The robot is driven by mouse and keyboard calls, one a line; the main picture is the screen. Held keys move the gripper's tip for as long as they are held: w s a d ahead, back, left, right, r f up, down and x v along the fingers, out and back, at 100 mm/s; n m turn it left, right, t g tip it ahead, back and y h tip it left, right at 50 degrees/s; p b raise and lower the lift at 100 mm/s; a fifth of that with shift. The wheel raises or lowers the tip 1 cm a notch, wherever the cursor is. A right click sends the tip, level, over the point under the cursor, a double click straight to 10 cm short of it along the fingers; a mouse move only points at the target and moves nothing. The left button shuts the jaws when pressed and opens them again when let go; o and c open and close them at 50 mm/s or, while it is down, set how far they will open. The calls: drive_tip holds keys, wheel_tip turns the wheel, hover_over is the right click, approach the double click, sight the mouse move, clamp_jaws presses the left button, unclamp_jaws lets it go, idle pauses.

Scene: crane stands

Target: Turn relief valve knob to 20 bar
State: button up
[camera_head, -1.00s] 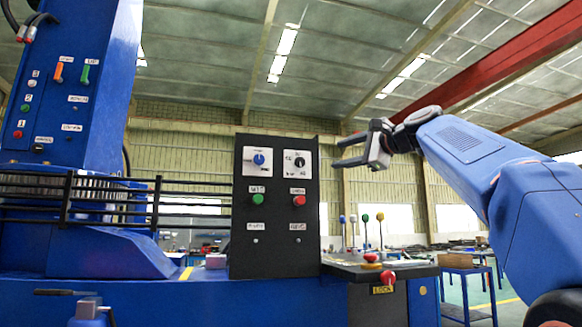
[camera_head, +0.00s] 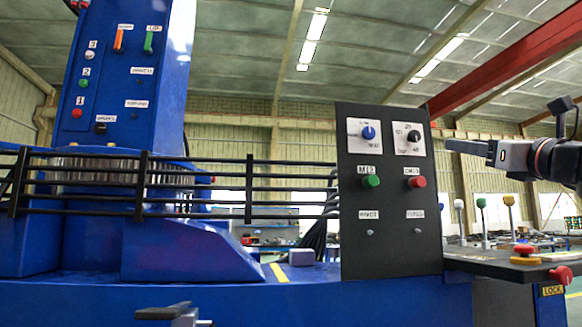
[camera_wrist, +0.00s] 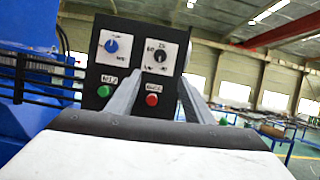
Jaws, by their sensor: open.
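The black control panel (camera_head: 390,235) carries a round black knob (camera_head: 413,135) on a white plate at its upper right, with scale marks including 20 and 40. The same knob shows in the wrist view (camera_wrist: 160,56), just beyond my fingertips. A blue knob (camera_head: 369,132) is on a white plate to its left, also seen in the wrist view (camera_wrist: 112,46). My gripper (camera_head: 450,146) is to the right of the panel in the head view, fingers pointing left. In the wrist view my gripper (camera_wrist: 158,82) has its fingers apart, with nothing between them. It appears not to touch the knob.
Below the knobs are a green button (camera_head: 371,181) and a red button (camera_head: 415,182). A lever console with a red and yellow stop button (camera_head: 525,252) juts out at the lower right. Black railings (camera_head: 245,190) run left of the panel, before a blue column (camera_head: 125,80).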

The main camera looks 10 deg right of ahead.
sight(417, 137)
drive_tip(key=shift+x, duration=8.7)
drive_tip(key=shift+f, duration=0.1)
drive_tip(key=c, duration=1)
drive_tip(key=shift+d+n, duration=0.1)
drive_tip(key=shift+n, duration=0.3)
